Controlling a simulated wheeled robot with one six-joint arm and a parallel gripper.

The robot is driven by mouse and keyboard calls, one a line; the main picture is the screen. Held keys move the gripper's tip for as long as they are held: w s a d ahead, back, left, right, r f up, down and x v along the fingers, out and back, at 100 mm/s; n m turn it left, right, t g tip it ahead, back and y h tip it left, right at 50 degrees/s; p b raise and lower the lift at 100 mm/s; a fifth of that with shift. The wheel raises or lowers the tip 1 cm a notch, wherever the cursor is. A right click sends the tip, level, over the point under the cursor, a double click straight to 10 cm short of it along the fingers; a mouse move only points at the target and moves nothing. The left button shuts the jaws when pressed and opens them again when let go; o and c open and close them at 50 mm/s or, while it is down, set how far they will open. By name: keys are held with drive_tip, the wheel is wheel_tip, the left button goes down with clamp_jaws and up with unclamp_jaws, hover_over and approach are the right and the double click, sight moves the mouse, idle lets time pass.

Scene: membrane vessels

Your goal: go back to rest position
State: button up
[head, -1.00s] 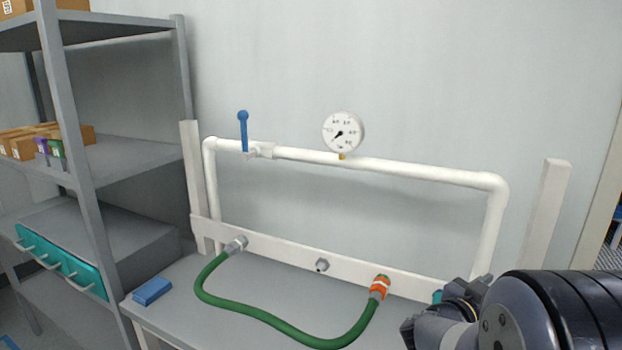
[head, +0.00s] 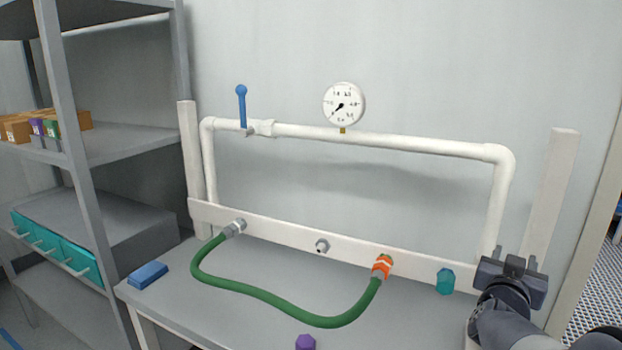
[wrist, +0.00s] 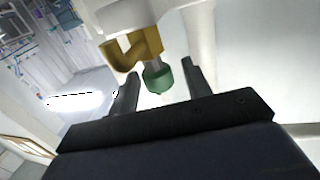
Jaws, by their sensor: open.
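My gripper (head: 510,265) is at the right end of the bench in the head view, in front of the right end of the rail. In the wrist view my gripper (wrist: 160,85) has its two dark fingers apart. A green knob-like piece (wrist: 157,79) on a brass fitting (wrist: 135,50) shows in the gap between them. I cannot tell its distance from the fingers. In the head view a teal cap-like piece (head: 445,281) is just left of my gripper, apart from it.
A green hose (head: 265,294) loops across the bench (head: 220,305), with an orange coupling (head: 382,267) at its right end. A white pipe (head: 410,142) carries a blue-handled valve (head: 242,107) and a gauge (head: 344,104). A blue block (head: 148,274) and purple piece (head: 305,342) are near the bench edges. Shelves (head: 110,150) stand left.

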drive_tip(key=shift+n+t+y+p, duration=0.35)
drive_tip(key=shift+n+t+y, duration=0.15)
drive_tip(key=shift+n+y, duration=0.25)
drive_tip(key=y+p, duration=0.1)
drive_tip(key=p, duration=0.1)
drive_tip(key=n+t+y+p, duration=0.1)
drive_tip(key=shift+r+n+y+p, duration=0.25)
drive_tip(key=shift+p, duration=0.1)
drive_tip(key=shift+n+t+y+p, duration=0.45)
drive_tip(key=shift+y+p, duration=0.35)
drive_tip(key=shift+p, duration=0.35)
drive_tip(key=shift+f+n+y+p, duration=0.25)
drive_tip(key=shift+n+y+p, duration=0.15)
drive_tip(key=shift+p, duration=0.2)
drive_tip(key=shift+r, duration=0.1)
